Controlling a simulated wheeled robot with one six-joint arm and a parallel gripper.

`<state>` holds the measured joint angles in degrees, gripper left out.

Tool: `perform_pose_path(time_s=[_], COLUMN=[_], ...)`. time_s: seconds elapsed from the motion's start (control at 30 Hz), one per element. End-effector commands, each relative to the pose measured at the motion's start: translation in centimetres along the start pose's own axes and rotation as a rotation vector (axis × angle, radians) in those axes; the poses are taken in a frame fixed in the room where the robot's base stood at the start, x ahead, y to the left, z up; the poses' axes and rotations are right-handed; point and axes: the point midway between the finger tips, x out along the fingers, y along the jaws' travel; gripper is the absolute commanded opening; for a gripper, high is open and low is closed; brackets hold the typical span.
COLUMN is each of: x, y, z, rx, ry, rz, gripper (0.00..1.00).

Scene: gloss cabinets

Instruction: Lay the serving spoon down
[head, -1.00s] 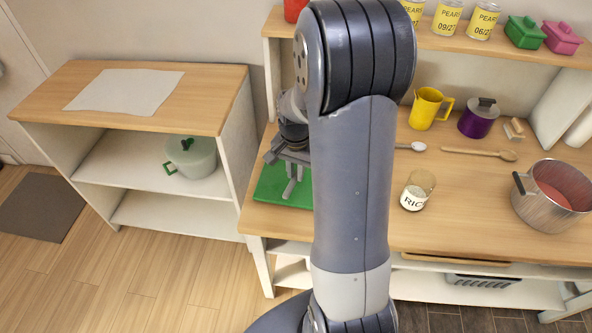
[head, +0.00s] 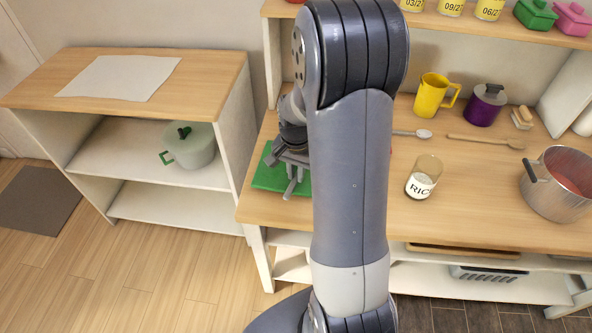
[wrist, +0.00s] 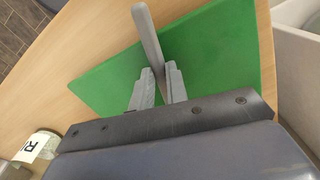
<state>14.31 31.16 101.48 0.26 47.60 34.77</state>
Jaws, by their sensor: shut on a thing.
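My gripper (wrist: 158,88) is shut on a long grey bar, taken to be the serving spoon (wrist: 149,35). It sticks out past the fingertips in the wrist view; no bowl shows on it. My gripper also shows in the head view (head: 293,168), partly behind my arm, over the left end of the counter. Below it is a green board (head: 266,178), which fills much of the wrist view (wrist: 215,55). I cannot tell whether the held thing touches the board.
A pale-bowled spoon (head: 424,134) and a wooden spoon (head: 490,141) lie on the counter. A rice jar (head: 422,180), yellow jug (head: 432,97), purple pot (head: 484,106) and large pot (head: 555,190) stand right. A low cabinet (head: 215,88) stands left.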

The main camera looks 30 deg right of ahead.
Motion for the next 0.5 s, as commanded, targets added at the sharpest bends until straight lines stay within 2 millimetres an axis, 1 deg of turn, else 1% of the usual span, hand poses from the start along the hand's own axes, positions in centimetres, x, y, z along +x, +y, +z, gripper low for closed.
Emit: perform_pose_path(time_s=[0.2, 0.23, 0.5], x=[-0.03, -0.03, -0.03], y=[0.00, 0.00, 0.00], z=[-0.01, -0.01, -0.01], rx=[0.000, 0.000, 0.000], ry=[0.000, 0.000, 0.000], rz=[0.000, 0.000, 0.000], gripper=[0.00, 0.17, 0.39])
